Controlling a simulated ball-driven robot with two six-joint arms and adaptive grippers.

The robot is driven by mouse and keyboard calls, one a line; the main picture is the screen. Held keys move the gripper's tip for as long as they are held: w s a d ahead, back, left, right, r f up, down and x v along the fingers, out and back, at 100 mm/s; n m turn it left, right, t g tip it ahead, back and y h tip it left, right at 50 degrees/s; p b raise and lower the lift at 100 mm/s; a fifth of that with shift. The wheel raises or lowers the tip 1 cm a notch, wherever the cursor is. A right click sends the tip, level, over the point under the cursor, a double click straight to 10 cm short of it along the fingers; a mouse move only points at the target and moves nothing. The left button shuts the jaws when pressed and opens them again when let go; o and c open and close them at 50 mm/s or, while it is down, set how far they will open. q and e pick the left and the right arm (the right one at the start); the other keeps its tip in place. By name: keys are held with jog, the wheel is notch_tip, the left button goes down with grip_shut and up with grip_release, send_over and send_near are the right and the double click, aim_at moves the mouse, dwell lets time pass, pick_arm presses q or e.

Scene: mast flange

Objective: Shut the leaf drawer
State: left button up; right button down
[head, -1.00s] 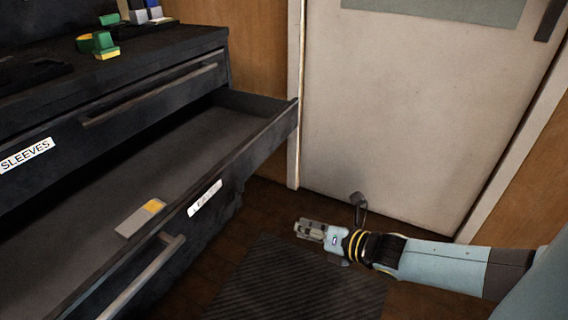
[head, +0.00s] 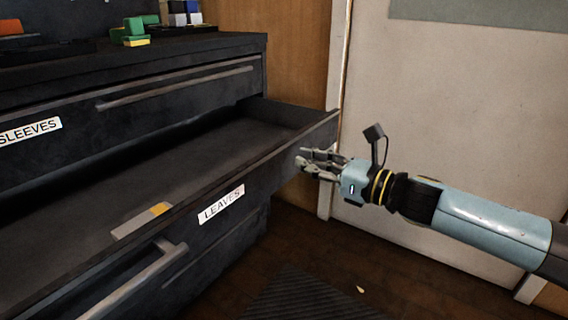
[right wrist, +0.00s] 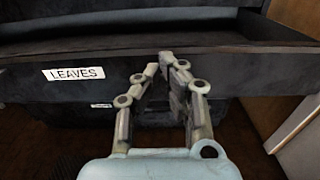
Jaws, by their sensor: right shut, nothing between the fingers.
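The leaf drawer (head: 285,165) is black, labelled LEAVES, and stands pulled well out of the cabinet. Its front and label also show in the right wrist view (right wrist: 75,74). A long bar handle (head: 140,282) is on its front, at lower left. A flat grey piece with a yellow end (head: 140,220) lies inside the drawer. My right gripper (head: 303,160) is shut and empty, near the right part of the drawer front. In the right wrist view its fingertips (right wrist: 165,64) overlap the front's upper edge; I cannot tell whether they touch. My left gripper is out of view.
The SLEEVES drawer (head: 175,90) above looks shut. Green and yellow blocks (head: 131,32) sit on the cabinet top. A pale door (head: 450,120) stands behind my right arm. A dark ribbed mat (head: 305,298) and a small pale scrap (head: 360,289) lie on the floor.

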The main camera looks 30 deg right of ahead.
aim_at(273, 151)
jog(key=x, duration=0.5)
jog(key=shift+w+a+p, duration=0.1)
jog(key=shift+w+p, duration=0.15)
jog(key=shift+p, duration=0.05)
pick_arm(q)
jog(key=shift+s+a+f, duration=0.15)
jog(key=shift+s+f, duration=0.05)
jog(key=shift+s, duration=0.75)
pick_arm(e)
jog(key=shift+w, duration=0.15)
jog(key=shift+a, duration=0.1)
jog(key=shift+w, duration=0.1)
